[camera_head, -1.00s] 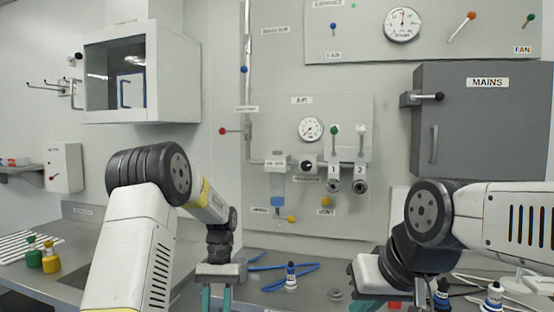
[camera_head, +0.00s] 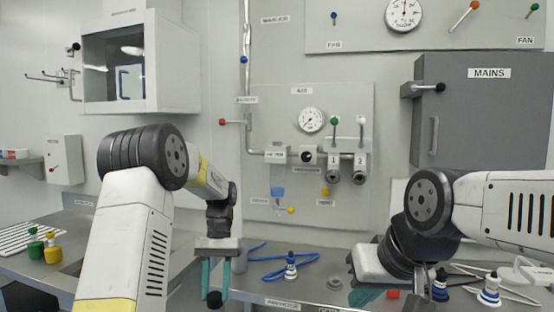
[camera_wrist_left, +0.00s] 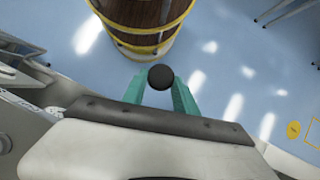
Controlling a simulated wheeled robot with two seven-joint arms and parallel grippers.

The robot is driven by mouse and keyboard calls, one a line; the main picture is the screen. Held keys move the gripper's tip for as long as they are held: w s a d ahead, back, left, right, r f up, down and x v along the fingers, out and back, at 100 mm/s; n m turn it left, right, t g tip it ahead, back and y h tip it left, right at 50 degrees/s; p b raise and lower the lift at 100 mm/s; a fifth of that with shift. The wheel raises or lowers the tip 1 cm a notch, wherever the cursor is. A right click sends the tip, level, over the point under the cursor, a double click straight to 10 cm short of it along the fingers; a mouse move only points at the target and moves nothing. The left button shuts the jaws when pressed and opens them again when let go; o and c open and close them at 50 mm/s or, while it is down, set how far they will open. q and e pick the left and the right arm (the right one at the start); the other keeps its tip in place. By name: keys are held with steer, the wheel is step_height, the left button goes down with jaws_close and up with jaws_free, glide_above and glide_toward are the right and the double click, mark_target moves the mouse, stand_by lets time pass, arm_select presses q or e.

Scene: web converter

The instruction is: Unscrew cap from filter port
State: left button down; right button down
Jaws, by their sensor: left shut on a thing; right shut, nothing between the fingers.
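My left gripper (camera_head: 214,292) points down with its teal fingers shut on a small round black cap (camera_head: 214,300). The cap also shows between the fingertips in the left wrist view (camera_wrist_left: 163,77), with blue floor beyond it. I cannot pick out the filter port for certain. The air panel (camera_head: 355,105) on the wall carries a gauge, a regulator (camera_head: 276,157) and two valve outlets. My right gripper (camera_head: 365,297) is low over the bench on the right, shut and empty, with its teal fingers small and partly hidden.
The grey bench (camera_head: 305,292) runs below the panel. More bottles (camera_head: 489,290) stand at right. A wooden barrel (camera_wrist_left: 145,20) stands on the floor.

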arm_select(q)
steer(key=shift+r, duration=0.1)
steer(key=shift+r, duration=2.45)
steer(key=shift+r, duration=2.5)
steer(key=shift+r, duration=0.1)
steer(key=shift+r, duration=2.35)
steer(key=shift+r, duration=0.2)
